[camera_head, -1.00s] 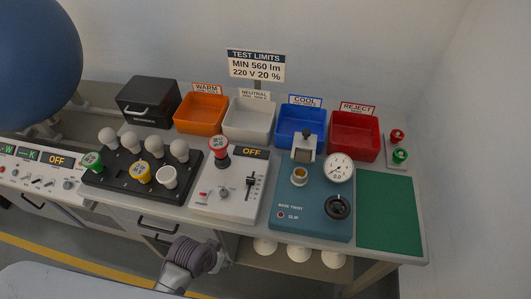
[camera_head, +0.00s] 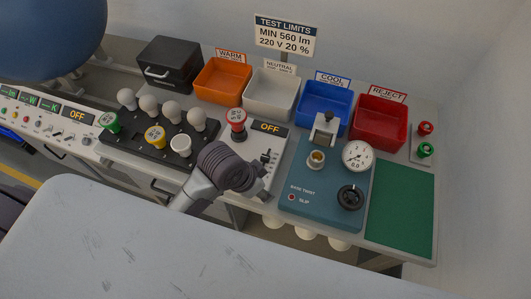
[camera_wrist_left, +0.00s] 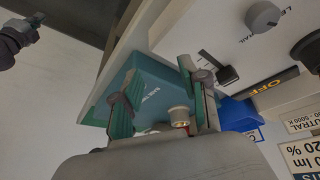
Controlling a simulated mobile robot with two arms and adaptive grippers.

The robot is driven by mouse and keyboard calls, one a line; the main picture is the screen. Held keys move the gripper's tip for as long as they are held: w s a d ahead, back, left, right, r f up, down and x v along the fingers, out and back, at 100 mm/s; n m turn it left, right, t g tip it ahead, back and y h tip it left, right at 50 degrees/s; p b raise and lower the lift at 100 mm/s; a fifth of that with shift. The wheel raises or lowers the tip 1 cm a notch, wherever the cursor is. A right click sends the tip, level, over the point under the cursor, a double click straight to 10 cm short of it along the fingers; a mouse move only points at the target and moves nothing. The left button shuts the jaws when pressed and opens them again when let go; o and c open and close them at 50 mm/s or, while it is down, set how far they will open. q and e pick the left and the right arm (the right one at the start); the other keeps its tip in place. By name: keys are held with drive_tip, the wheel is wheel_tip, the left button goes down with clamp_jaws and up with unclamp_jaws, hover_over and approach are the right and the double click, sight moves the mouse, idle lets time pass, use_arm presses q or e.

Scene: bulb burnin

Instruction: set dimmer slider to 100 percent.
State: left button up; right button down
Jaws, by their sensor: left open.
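The dimmer slider is a dark knob on a slot of the white panel, partly visible in the head view (camera_head: 267,157) beside my wrist. In the left wrist view the slider knob (camera_wrist_left: 227,75) is clear, just right of one finger and apart from it. My left gripper (camera_wrist_left: 160,78) is open and empty, its two fingers spread, with the teal base-twist unit (camera_wrist_left: 152,98) seen beyond them. The panel's display (camera_head: 269,127) reads OFF.
A red-topped bulb (camera_head: 237,120) stands at the panel's back. A black bulb rack (camera_head: 135,140) is to the left, and the teal unit with a gauge (camera_head: 357,156) to the right. Bins line the back. A dark jointed part, possibly my right arm, shows in the left wrist view (camera_wrist_left: 17,40).

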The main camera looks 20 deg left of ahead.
use_arm(q)
drive_tip(key=w+d+r+m+g, duration=0.1)
drive_tip(key=w+d+r+m, duration=0.2)
drive_tip(key=w+r+m, duration=0.25)
drive_tip(key=m+g+y, duration=0.2)
drive_tip(key=m+y, duration=0.1)
drive_tip(key=m, duration=0.2)
approach(265, 156)
wheel_tip(265, 156, down, 9)
drive_tip(key=shift+d+f+p, duration=0.1)
drive_tip(key=shift+f+p, duration=0.1)
drive_tip(key=shift+p, duration=0.75)
clamp_jaws()
